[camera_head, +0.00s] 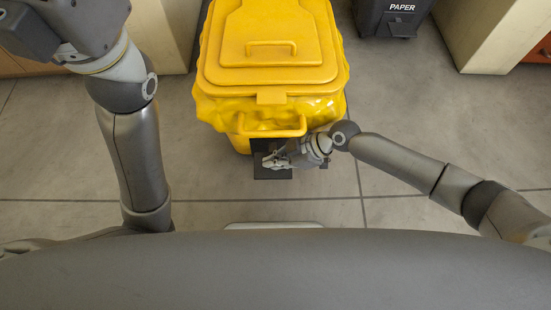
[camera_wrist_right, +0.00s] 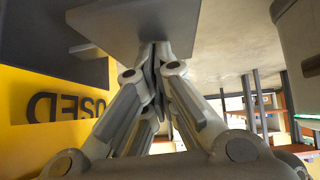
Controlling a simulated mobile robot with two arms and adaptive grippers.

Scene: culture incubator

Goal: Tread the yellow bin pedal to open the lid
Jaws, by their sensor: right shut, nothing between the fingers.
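The yellow bin (camera_head: 270,75) stands ahead of me in the head view, with its lid (camera_head: 265,55) closed. A yellow bag bulges around its rim. The black pedal (camera_head: 272,174) sits low at the bin's front. My right gripper (camera_head: 268,161) is shut and empty, directly over the pedal in the head view. In the right wrist view, the closed fingertips (camera_wrist_right: 155,48) meet the edge of a flat grey plate, apparently the pedal (camera_wrist_right: 140,20); whether they press it is unclear. The bin's yellow front (camera_wrist_right: 45,110) with lettering shows at left. My left arm is raised at left; its gripper is out of view.
A dark bin (camera_head: 392,18) labelled PAPER stands at the upper right. Pale cabinets stand at the upper left (camera_head: 165,35) and upper right (camera_head: 490,35). The tiled floor (camera_head: 410,120) between the bins and me is clear.

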